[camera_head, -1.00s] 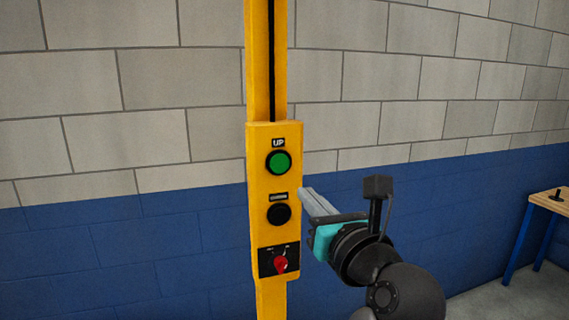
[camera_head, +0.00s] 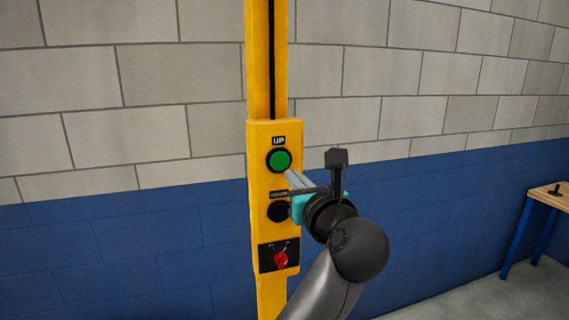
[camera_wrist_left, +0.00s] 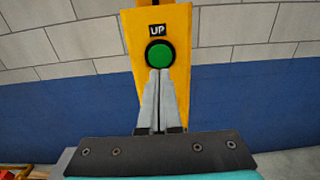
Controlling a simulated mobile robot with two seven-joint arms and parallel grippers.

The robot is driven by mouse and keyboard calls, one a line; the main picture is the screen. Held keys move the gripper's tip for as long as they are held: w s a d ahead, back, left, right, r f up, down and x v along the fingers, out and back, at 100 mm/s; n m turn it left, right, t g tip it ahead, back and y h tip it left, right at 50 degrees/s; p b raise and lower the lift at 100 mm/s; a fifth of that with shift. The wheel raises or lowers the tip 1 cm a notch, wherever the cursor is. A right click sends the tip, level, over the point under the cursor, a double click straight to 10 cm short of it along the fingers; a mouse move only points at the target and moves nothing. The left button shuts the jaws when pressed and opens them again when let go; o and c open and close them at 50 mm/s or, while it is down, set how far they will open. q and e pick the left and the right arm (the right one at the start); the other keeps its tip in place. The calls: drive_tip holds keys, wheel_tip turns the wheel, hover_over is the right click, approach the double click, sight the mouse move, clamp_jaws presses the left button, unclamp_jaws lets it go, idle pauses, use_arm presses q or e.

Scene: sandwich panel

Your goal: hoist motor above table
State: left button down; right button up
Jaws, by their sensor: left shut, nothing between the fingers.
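A yellow control panel (camera_head: 261,228) stands on a yellow post. It carries a green button (camera_head: 278,160) marked UP, a black button (camera_head: 277,211) below it, and a red switch (camera_head: 281,260) at the bottom. My left gripper (camera_head: 289,174) is shut and empty, its fingertips at the lower right edge of the green button in the head view. In the left wrist view the fingertips (camera_wrist_left: 158,73) overlap the lower edge of the green button (camera_wrist_left: 160,54); I cannot tell whether they touch it. The motor and my right gripper are out of view.
A yellow post (camera_head: 258,60) with a dark slot rises above the panel. Behind is a block wall (camera_head: 150,80), blue on its lower part. A wooden-topped table (camera_head: 546,197) with blue legs stands at the far right. Bare floor shows at lower right.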

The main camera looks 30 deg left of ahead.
sight(280, 162)
use_arm(q)
drive_tip(key=p+x, duration=0.1)
drive_tip(key=x, duration=0.5)
drive_tip(key=shift+w+a, duration=0.2)
drive_tip(key=shift+a, duration=0.05)
